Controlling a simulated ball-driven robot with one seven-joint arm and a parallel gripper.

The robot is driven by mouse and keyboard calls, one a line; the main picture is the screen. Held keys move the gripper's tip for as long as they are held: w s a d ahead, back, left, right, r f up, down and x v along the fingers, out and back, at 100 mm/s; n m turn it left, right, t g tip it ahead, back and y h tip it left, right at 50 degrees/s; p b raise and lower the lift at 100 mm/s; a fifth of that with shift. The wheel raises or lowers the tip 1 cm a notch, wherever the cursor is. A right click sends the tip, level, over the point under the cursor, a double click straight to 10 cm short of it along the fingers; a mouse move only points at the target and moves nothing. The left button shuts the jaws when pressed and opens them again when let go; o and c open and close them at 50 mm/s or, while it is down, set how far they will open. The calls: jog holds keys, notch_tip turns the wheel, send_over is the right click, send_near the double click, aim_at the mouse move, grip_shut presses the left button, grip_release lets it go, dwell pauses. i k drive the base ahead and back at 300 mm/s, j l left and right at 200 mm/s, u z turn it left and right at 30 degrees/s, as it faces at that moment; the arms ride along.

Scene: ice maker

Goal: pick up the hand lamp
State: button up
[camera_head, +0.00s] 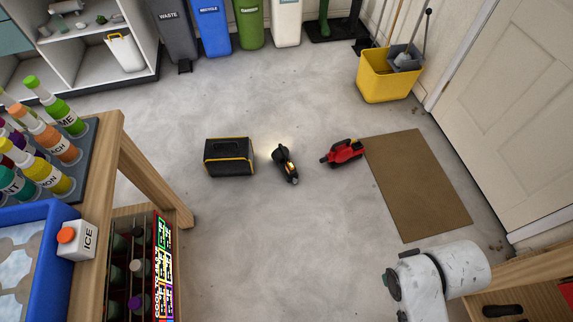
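A small black and yellow device (287,165), which looks like the hand lamp, lies on the grey concrete floor near the middle of the view. A bright patch of light shows on the floor at its far end. Part of my white arm shows at the lower right, well apart from the lamp. My gripper's fingers do not show in this view.
A black toolbox with yellow trim (229,170) stands left of the lamp, and a red tool (343,152) lies right of it. A brown mat (418,185) lies farther right. A wooden stand with bottles (150,165) fills the left. Floor in front of the lamp is clear.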

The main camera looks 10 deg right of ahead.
aim_at(281, 155)
jog(key=i+j+z, duration=0.2)
jog(key=i, duration=1)
jog(key=i+l+z, duration=0.15)
jog(key=i+z, duration=1.05)
jog(key=i+l+z, duration=0.2)
jog(key=i, duration=1.1)
jog(key=i+u, duration=0.1)
jog(key=u, duration=4.35)
